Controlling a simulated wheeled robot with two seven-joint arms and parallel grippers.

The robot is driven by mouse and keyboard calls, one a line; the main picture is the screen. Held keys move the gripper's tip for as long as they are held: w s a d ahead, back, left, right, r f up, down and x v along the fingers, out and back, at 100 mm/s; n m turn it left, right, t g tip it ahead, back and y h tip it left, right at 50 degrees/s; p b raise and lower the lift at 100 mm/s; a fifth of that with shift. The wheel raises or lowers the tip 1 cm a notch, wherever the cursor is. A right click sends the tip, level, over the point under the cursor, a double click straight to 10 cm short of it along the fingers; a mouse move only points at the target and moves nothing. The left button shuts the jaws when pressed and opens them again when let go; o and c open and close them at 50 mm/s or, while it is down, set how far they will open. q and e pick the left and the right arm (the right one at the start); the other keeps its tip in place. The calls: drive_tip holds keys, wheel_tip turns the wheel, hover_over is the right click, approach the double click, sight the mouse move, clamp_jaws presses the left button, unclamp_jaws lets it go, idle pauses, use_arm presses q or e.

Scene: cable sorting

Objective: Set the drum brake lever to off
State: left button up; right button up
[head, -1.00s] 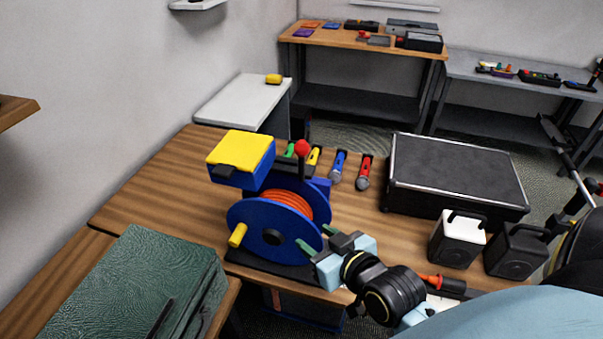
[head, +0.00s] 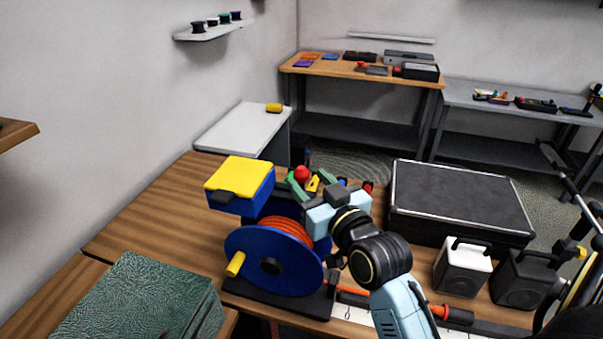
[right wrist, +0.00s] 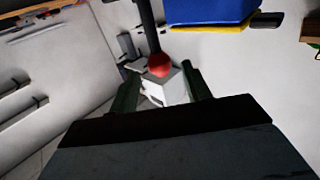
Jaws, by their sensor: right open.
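The cable drum (head: 246,254) is blue, with orange cable (head: 287,236) wound on it and a yellow crank handle (head: 235,264). It stands on a black base on the wooden bench. The brake lever's red ball knob (head: 302,173) shows just right of the yellow-and-blue box (head: 238,178). My right gripper (head: 311,184) is open, its green fingertips on either side of the knob in the head view. In the right wrist view, the knob (right wrist: 159,64) on its black shaft (right wrist: 149,28) lies between the open fingers; contact cannot be told. My left gripper is not in view.
A black flight case (head: 460,200) and a white speaker (head: 462,268) stand to the right on the bench. A green textured case (head: 135,300) is at the front left. Microphones behind the drum are partly hidden by my right gripper. The bench's left part (head: 150,215) is clear.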

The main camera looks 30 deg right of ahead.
sight(305, 178)
drive_tip(key=shift+w+d, duration=0.15)
drive_tip(key=shift+w, duration=1.95)
drive_tip(key=shift+c, duration=0.2)
clamp_jaws()
